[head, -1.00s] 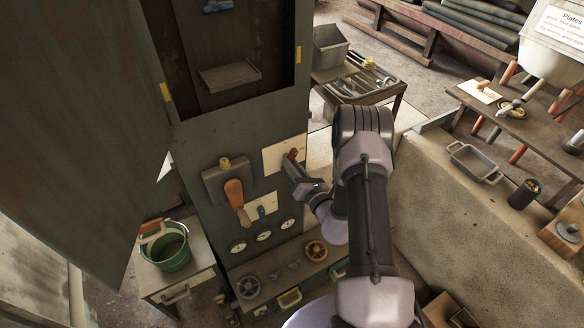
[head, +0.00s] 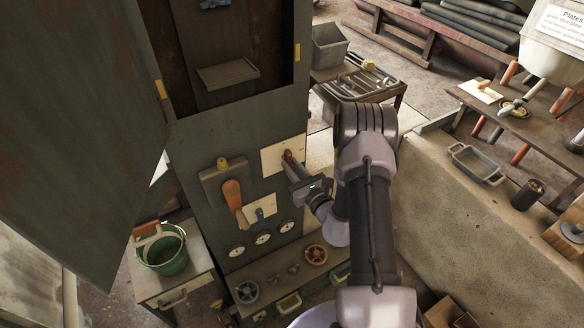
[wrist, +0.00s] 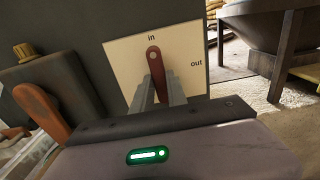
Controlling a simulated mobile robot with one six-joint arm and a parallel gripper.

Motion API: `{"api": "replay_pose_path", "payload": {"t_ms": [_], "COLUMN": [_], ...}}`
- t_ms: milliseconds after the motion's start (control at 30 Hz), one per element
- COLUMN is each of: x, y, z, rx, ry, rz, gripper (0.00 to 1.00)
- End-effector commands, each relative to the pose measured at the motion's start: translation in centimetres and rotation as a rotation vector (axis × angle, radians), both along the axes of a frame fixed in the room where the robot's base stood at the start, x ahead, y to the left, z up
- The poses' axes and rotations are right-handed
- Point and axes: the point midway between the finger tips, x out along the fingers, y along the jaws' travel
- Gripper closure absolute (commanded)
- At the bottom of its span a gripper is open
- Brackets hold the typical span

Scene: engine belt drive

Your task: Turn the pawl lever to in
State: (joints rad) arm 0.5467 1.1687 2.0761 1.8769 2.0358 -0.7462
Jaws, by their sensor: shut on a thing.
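The pawl lever (wrist: 154,62) is a red lever on a cream plate (wrist: 116,58) marked "in" at the top and "out" at the right. In the wrist view its rounded end lies just under the "in" mark, nearly upright. The lever (head: 288,156) also shows in the head view on the dark cabinet front. My gripper (wrist: 159,88) is shut on the lever, with a finger on each side of it. In the head view my gripper (head: 293,168) reaches the plate from the right, and part of the lever is hidden behind it.
A larger orange-handled lever (head: 234,195) and a small blue lever (head: 260,213) are left of and below the plate. Gauges (head: 262,238) and a shelf with handwheels (head: 316,254) are lower. A green bucket (head: 163,250) stands at left.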

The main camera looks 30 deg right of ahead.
Motion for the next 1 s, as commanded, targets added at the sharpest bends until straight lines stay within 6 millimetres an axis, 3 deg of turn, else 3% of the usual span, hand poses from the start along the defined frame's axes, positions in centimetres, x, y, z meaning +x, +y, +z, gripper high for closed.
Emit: {"api": "replay_pose_path", "payload": {"t_ms": [400, 433, 533, 867, 1000], "x": [0.0, 0.0, 0.0, -0.2, -2.3], "y": [0.0, 0.0, 0.0, 0.0, -0.2], "z": [0.0, 0.0, 0.0, 0.0, 0.1], "rx": [-0.008, -0.008, -0.008, -0.007, -0.005], "ry": [0.0, 0.0, 0.0, 0.001, 0.003], "rz": [0.0, 0.0, 0.0, -0.001, -0.003], "gripper": [1.0, 0.8, 0.6, 0.6, 0.6]}}
